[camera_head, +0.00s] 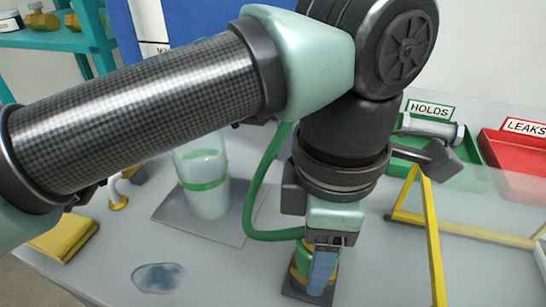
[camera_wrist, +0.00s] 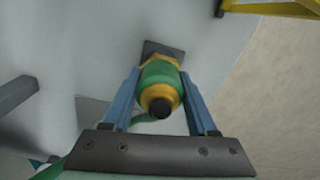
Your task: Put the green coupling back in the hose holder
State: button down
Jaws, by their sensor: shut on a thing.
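The green coupling (camera_wrist: 160,78), with yellow-brass ends and a green band, sits between the two blue fingers of my gripper (camera_wrist: 160,86), which is shut on it. In the head view the coupling (camera_head: 299,262) shows partly behind the gripper (camera_head: 318,268), low in the middle of the bench. A small dark square base, seemingly the hose holder (camera_head: 296,292), lies directly under the coupling; it also shows in the wrist view (camera_wrist: 152,47). The coupling looks upright over it. Whether it is seated or just above cannot be told. A green hose (camera_head: 252,212) loops left of my arm.
A clear vessel with a green band (camera_head: 204,184) stands on a grey plate to the left. A yellow frame (camera_head: 431,235) stands close on the right. A green HOLDS tray and a red LEAKS tray (camera_head: 515,160) are behind. A bluish puddle (camera_head: 158,277) lies front left.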

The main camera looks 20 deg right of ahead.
jog(key=shift+f, duration=0.2)
jog(key=shift+c, duration=0.6)
grip_release()
notch_tip(320, 180, up, 13)
jog(key=p, duration=0.3)
jog(key=shift+p, duration=0.3)
